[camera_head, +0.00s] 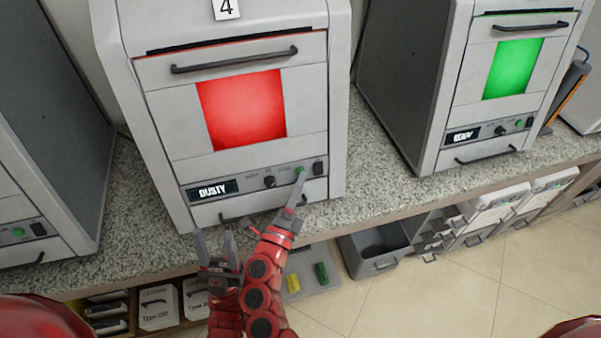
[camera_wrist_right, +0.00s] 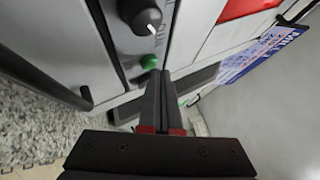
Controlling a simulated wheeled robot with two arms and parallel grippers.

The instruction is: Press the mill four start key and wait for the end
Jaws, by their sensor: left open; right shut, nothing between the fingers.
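The mill four (camera_head: 230,60) has a "4" plate on top, a glowing red window (camera_head: 243,108) and a display (camera_head: 212,190) reading "DUSTY". Its green start key (camera_head: 299,174) sits between a black knob (camera_head: 270,182) and a black switch (camera_head: 318,168). My right gripper (camera_head: 300,185) is shut and empty, its tips right at the key. In the right wrist view the green key (camera_wrist_right: 149,61) shows just beyond the shut fingertips (camera_wrist_right: 161,75); I cannot tell whether they touch it. My left gripper (camera_head: 215,240) is open and empty in front of the counter, below the display.
The speckled counter (camera_head: 370,165) carries another mill (camera_head: 470,90) at right with a green window, and one at the left edge (camera_head: 25,225). A grey bin (camera_head: 380,250) and a tray with yellow and green pieces (camera_head: 310,275) lie lower down. White boxes (camera_head: 160,305) sit below.

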